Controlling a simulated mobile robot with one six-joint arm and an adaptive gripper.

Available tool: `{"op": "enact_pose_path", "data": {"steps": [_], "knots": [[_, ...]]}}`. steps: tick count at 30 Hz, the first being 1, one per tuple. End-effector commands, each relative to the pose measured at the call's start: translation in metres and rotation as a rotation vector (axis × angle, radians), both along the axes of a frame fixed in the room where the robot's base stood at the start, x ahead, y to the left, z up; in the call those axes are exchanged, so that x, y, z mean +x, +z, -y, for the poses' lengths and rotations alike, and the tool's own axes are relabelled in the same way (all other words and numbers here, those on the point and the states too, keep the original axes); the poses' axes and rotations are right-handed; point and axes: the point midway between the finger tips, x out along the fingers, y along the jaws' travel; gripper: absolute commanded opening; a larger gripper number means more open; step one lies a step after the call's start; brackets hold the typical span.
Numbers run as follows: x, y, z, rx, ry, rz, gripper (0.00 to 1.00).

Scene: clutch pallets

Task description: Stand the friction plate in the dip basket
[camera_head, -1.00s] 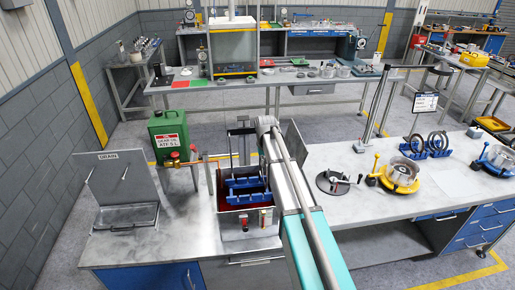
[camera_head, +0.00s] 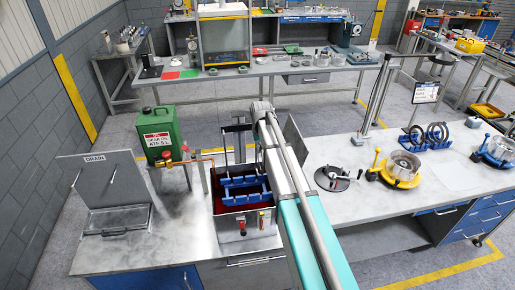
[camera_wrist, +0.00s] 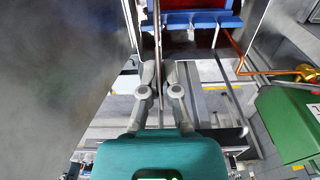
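The blue dip basket (camera_head: 243,189) sits in the grey open-topped tank (camera_head: 244,224), above red fluid. It also shows at the top of the wrist view (camera_wrist: 200,18). In the wrist view, my gripper (camera_wrist: 161,75) has its two fingers close together on either side of a thin brownish strip (camera_wrist: 158,40). The strip looks like the friction plate seen edge-on; its face is not visible. The plate points towards the basket, and I cannot tell whether it touches it. In the head view, my arm hides the gripper and plate behind the tank.
A green can (camera_head: 159,133) and copper pipe (camera_head: 193,161) stand left of the tank. A grey upright panel (camera_head: 295,141) is close on its right. A blue rack (camera_head: 425,145) with dark rings and yellow fixture (camera_head: 400,172) are on the right bench. The drain (camera_head: 115,220) is left.

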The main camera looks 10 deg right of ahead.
Motion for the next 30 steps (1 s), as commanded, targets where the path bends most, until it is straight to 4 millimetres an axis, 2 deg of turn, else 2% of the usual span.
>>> {"op": "enact_pose_path", "data": {"steps": [14, 30], "knots": [[0.0, -0.005, -0.013, 0.0, 0.017, 0.0, 0.0], [0.0, -0.03, -0.014, 0.0, 0.018, 0.0, 0.0]]}}
